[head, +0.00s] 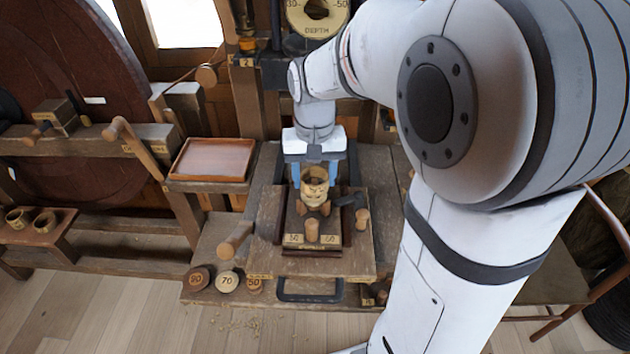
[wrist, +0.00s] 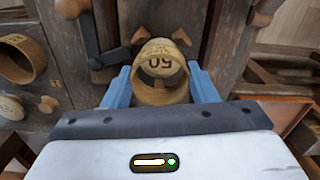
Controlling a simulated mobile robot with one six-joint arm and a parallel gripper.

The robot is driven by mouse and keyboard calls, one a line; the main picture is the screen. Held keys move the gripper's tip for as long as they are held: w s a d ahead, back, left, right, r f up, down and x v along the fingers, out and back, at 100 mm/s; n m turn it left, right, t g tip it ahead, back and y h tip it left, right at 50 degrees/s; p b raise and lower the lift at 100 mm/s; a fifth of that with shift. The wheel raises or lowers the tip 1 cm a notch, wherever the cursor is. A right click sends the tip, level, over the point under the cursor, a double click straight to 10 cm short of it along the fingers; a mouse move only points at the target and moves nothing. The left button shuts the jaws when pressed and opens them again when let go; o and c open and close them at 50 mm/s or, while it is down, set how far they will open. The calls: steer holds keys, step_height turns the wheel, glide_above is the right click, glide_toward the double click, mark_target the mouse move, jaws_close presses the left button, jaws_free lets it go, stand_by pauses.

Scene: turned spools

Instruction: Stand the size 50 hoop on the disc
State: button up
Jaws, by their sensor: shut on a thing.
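My gripper (head: 314,177) has its blue fingers shut on a pale wooden hoop (head: 314,190). In the wrist view the hoop (wrist: 160,60) sits between the fingertips (wrist: 163,88), with a 50 on it upside down and its opening showing. It is at the wooden fixture, close to two small wedge-shaped blocks; I cannot tell whether it touches the fixture. Round discs marked 90 (head: 197,278), 70 (head: 227,281) and apparently 50 (head: 254,285) are at the low front ledge. A pale disc (wrist: 12,107) shows at the left of the wrist view. Which disc is meant is unclear.
The fixture's plate (head: 312,240) carries numbers and a peg, with a dark lever (head: 349,200) beside it. A shallow tray (head: 212,160) stands left. Two hoops (head: 30,220) sit on a far-left shelf. Another hoop (wrist: 22,60) shows in the wrist view. My arm hides the right side.

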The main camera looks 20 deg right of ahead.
steer(key=shift+f, duration=1.05)
steer(key=shift+s, duration=0.1)
steer(key=shift+f, duration=0.3)
steer(key=o, duration=0.9)
steer(key=shift+r, duration=0.1)
step_height(320, 180, up, 11)
steer(key=s+f+t, duration=0.1)
steer(key=s+f, duration=0.1)
steer(key=s, duration=0.2)
steer(key=s+f+n+t, duration=0.1)
steer(key=s+f, duration=0.2)
steer(key=s, duration=0.2)
steer(key=s+f+n, duration=0.1)
steer(key=s+f, duration=0.1)
steer(key=s, duration=0.2)
steer(key=shift+s+d+f+t, duration=0.2)
steer(key=shift+s+d+t, duration=0.1)
steer(key=shift+s+t, duration=0.1)
